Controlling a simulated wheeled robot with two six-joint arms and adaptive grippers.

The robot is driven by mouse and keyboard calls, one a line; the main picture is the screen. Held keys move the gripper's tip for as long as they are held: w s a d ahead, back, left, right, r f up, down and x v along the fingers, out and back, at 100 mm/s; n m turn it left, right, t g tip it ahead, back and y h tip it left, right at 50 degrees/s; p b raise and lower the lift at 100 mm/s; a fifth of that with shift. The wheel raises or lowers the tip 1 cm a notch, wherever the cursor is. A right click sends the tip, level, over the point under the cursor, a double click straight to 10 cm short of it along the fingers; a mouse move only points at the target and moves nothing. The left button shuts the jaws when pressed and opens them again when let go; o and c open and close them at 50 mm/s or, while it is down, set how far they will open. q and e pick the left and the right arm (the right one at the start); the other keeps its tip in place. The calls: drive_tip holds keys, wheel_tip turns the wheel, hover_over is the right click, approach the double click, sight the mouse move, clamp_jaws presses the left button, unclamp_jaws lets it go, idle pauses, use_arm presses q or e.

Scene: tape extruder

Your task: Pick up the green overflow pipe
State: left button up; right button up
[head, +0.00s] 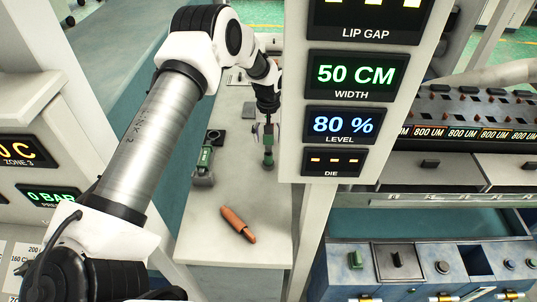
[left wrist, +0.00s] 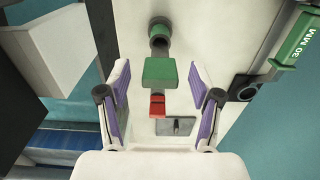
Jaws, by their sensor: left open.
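The green overflow pipe, as I take it, is the upright piece with a green block (head: 268,140) and a dark round base on the pale worktop in the head view. In the left wrist view its green block (left wrist: 160,72) lies between my fingers in the picture, with a dark ring at its far end. My left gripper (head: 267,122) is open, pointing down just above it; I cannot tell whether it touches. Its two purple-lined fingers (left wrist: 160,88) stand apart on either side of the block. My right gripper is not in view.
Another green piece (head: 204,158) stands to the left; its "30 MM" label (left wrist: 296,42) shows in the wrist view. A small red block (left wrist: 157,106) shows near the green block. An orange-handled tool (head: 238,222) lies nearer on the worktop. A display panel (head: 350,95) stands close on the right.

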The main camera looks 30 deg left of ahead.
use_arm(q)
clamp_jaws()
drive_tip(key=shift+r, duration=0.1)
drive_tip(key=shift+r+b, duration=0.45)
drive_tip(key=shift+r, duration=0.1)
wheel_tip(320, 180, up, 2)
drive_tip(key=shift+b, duration=0.55)
drive_tip(key=s+d+r+b, duration=0.1)
drive_tip(key=s+d+b, duration=0.3)
drive_tip(key=s+d, duration=0.7)
drive_tip(key=shift+d+r, duration=0.3)
drive_tip(key=shift+r, duration=0.1)
drive_tip(key=shift+s+a, duration=0.1)
